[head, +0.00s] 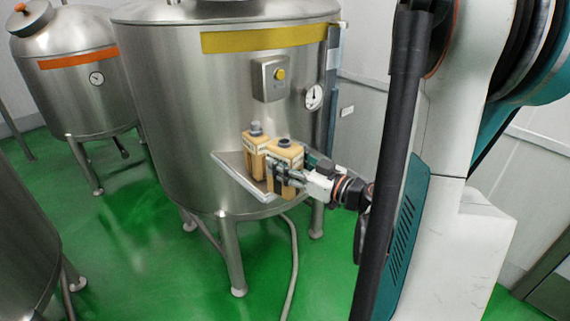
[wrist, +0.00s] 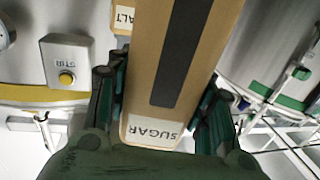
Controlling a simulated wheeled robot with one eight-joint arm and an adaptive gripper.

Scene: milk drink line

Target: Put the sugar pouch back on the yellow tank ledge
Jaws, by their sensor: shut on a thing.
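The tank with the yellow band (head: 265,37) stands in the middle of the head view. Its ledge (head: 232,172) is a grey metal shelf low on the front. The tan sugar pouch (head: 287,158), with a dark cap, is at the ledge's right part. My gripper (head: 280,178) is shut on it from the right, and it looks upright. In the wrist view the pouch's SUGAR label (wrist: 152,132) reads upside down between my fingers (wrist: 163,88). Whether its base touches the ledge cannot be told.
A STIR button box (head: 270,78) and a gauge (head: 314,97) are above. The ledge's left part is bare.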

